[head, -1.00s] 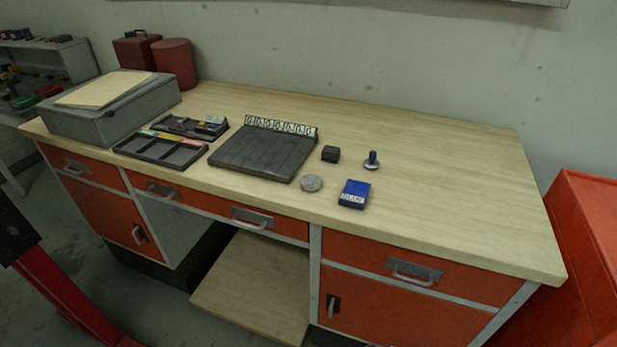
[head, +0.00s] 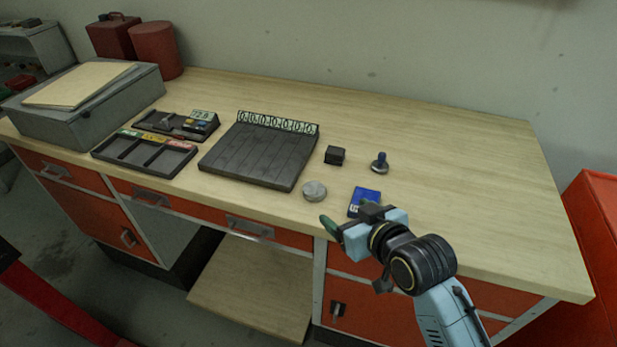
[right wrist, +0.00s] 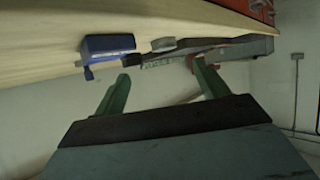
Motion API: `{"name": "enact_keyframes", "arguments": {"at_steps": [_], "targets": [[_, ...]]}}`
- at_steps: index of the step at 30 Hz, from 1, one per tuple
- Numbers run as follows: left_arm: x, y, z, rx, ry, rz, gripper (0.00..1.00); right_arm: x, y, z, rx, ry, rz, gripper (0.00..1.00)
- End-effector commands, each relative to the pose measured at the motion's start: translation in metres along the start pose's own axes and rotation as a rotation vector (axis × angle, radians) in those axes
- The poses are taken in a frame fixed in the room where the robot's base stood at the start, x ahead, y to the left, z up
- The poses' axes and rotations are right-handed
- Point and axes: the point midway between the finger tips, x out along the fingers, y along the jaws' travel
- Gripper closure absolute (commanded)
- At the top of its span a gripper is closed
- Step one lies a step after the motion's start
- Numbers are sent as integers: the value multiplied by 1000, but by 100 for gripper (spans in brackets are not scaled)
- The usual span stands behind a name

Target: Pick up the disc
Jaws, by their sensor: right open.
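The disc (head: 314,190) is a small round grey piece lying flat near the front edge of the workbench. In the right wrist view the disc (right wrist: 163,44) shows edge-on, ahead of the gap between my fingers. My right gripper (head: 343,216) is at the bench's front edge, to the right of the disc and nearer the camera, apart from it. Its green fingers (right wrist: 160,84) are spread and empty. In the head view only one finger shows clearly. My left gripper is not in view.
A blue box (head: 364,200) lies right of the disc, partly behind my gripper. A dark slotted board (head: 258,158) is to the left. The bench's right side (head: 480,190) is clear.

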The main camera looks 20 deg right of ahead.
Motion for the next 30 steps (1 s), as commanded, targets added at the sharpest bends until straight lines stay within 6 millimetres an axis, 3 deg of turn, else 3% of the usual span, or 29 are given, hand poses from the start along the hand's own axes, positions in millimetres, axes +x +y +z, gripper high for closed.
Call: {"name": "enact_keyframes", "arguments": {"at_steps": [2, 4, 9, 14, 20, 25, 30], "targets": [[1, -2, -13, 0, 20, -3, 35, 7, 0, -2, 0, 4, 0, 27], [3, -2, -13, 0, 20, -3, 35, 18, 0, -3, 1, 5, -1, 27], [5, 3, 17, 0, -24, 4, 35, 52, -1, -3, 2, 5, -1, 27], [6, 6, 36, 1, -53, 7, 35, 73, -1, -3, 1, 4, -1, 27], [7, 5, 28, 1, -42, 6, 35, 84, -2, -5, 1, 5, -1, 27], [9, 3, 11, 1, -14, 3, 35, 107, -6, -13, 2, 5, -1, 27], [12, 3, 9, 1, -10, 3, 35, 126, -6, -12, 0, 3, 0, 27]]}}
